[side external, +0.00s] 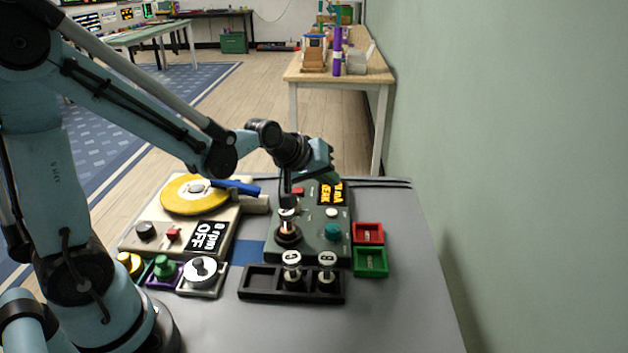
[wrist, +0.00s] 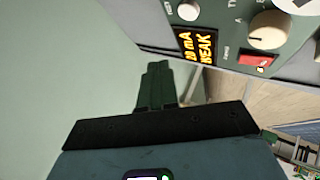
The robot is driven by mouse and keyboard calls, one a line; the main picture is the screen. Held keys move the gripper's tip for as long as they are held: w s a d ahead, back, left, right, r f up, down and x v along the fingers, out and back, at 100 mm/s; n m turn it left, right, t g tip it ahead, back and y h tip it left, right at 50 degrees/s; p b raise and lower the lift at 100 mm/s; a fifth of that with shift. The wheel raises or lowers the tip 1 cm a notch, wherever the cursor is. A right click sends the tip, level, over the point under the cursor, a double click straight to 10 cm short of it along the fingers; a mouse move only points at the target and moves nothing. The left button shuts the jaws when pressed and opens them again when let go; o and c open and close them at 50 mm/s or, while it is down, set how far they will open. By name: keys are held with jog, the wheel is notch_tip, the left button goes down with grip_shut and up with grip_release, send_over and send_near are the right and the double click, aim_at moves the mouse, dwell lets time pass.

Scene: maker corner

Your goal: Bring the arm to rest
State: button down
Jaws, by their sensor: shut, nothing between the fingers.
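My gripper (side external: 334,179) hangs at the end of my bent arm above the back of a green tester box (side external: 308,243), on the grey table. In the wrist view my gripper (wrist: 156,68) has its dark green fingers together, with nothing held. The tester's lit display (wrist: 195,48), showing mA and WEAK, lies to the right of the fingers in that view. A tube (side external: 287,218) with a dark base stands upright on the tester, left of my gripper. Whether the fingers touch the tester I cannot tell.
A black rack (side external: 254,285) holds two upright tubes. Red (side external: 368,233) and green (side external: 371,262) bins stand right of the tester. A turntable (side external: 192,196), its display reading 0 rpm OFF, and several small fixtures stand left. The table's right front is clear; a green wall (side external: 500,150) rises beyond.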

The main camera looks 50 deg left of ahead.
jog(key=s+d+r+m+g, duration=0.1)
jog(key=s+r+m, duration=0.1)
jog(key=s+m, duration=0.2)
jog(key=s+d+r+m+g, duration=0.1)
jog(key=s+m, duration=0.3)
jog(key=s, duration=0.7)
jog(key=shift+s+d+r, duration=0.2)
jog(key=shift+s+r, duration=0.05)
jog(key=shift+r, duration=0.1)
